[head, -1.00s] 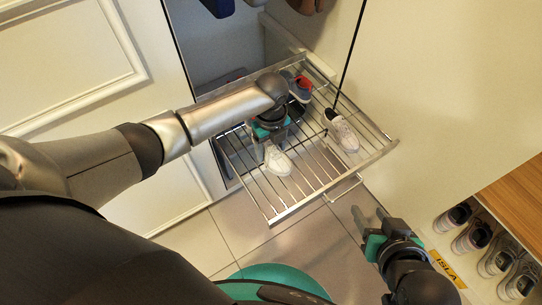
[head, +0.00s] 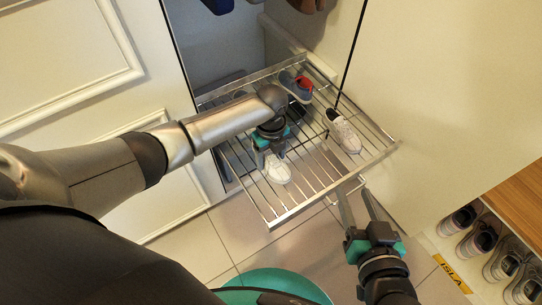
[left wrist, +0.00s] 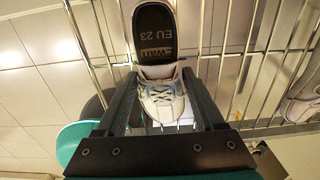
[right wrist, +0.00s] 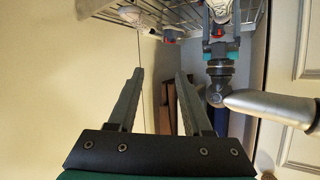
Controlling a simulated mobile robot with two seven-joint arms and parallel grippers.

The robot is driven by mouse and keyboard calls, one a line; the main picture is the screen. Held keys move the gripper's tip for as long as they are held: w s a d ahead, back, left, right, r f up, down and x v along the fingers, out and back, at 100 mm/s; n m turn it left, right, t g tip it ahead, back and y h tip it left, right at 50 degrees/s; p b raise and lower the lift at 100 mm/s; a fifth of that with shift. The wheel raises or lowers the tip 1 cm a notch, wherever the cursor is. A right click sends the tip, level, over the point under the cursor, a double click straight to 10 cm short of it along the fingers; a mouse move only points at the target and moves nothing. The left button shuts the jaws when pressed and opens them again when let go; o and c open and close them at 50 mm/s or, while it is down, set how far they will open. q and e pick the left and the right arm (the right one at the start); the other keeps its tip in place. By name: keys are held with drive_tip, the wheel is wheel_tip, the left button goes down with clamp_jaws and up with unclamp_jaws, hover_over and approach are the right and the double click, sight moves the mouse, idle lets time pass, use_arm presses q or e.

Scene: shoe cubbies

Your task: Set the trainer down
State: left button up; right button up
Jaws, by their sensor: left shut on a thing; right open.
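A small white trainer (head: 277,170) is in my left gripper (head: 271,157) over the front left part of the pulled-out wire shelf (head: 283,213). In the left wrist view, the trainer (left wrist: 160,98) has grey laces and a dark insole marked "EU 23", and both fingers close on its sides. Whether its sole touches the wires cannot be told. A matching white trainer (head: 343,132) lies on the shelf to the right.
A grey-blue shoe with red lining (head: 296,87) sits at the back of the shelf. Several shoes (head: 480,240) stand in a low cubby at the right, by a yellow "ISLA" label (head: 452,272). A white cabinet door (head: 75,60) is at left. Bare wires show between the two trainers.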

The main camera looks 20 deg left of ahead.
use_arm(q)
drive_tip(key=o, duration=0.9)
drive_tip(key=shift+f, duration=0.2)
drive_tip(key=o, duration=0.5)
drive_tip(key=shift+r, duration=0.2)
